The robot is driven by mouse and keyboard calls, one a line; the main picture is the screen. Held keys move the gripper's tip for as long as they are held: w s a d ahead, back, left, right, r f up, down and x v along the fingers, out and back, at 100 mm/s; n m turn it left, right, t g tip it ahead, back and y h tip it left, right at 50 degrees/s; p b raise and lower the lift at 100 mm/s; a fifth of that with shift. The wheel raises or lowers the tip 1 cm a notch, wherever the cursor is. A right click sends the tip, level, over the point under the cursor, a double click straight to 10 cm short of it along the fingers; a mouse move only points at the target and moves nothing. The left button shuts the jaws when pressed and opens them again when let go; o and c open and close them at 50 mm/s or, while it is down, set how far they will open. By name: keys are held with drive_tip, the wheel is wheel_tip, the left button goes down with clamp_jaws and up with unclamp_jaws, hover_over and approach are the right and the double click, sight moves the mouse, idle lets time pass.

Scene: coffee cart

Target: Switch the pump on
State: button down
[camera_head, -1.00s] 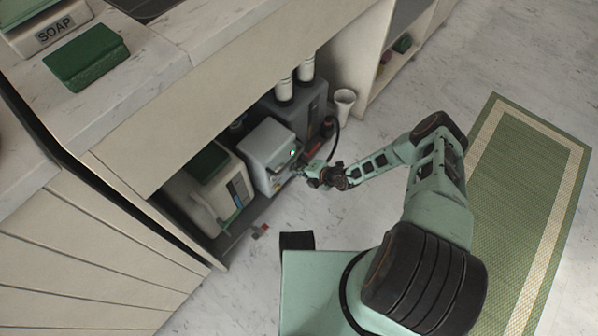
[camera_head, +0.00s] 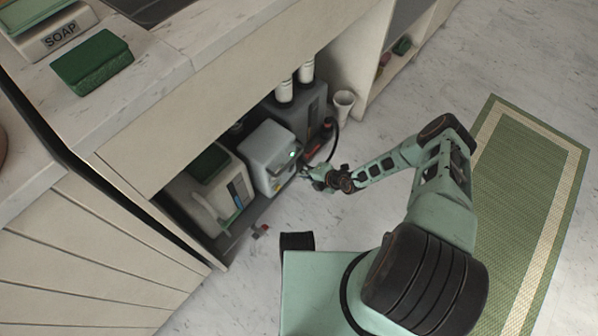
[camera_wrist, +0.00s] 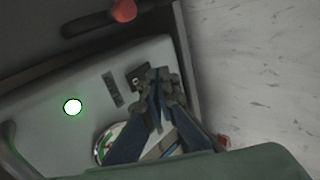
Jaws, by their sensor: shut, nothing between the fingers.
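A grey box (camera_head: 266,158) with a lit green light, which looks like the pump, stands in the low open bay under the counter. In the wrist view its grey front panel (camera_wrist: 45,125) fills the left, with a bright white light (camera_wrist: 72,107) ringed in green. A small dark switch (camera_wrist: 136,74) sits on the panel right by my fingertips; its position is partly hidden. My gripper (camera_wrist: 157,76) is shut and empty, its tips at the switch's right side; I cannot tell whether they touch. In the head view my gripper (camera_head: 306,171) is just right of the box.
A white container (camera_head: 214,192) with a green lid stands left of the box. A darker grey unit (camera_head: 296,112) with white cylinders stands behind it. A red-ended lever or handle (camera_wrist: 124,10) lies above the panel. A white cup (camera_head: 343,103) stands beyond.

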drive_tip(key=s+d+r+p, duration=0.3)
drive_tip(key=s+d, duration=0.3)
drive_tip(key=d, duration=0.2)
drive_tip(key=shift+s+r, duration=0.2)
drive_tip(key=shift+r, duration=0.65)
drive_tip(key=shift+d, duration=0.15)
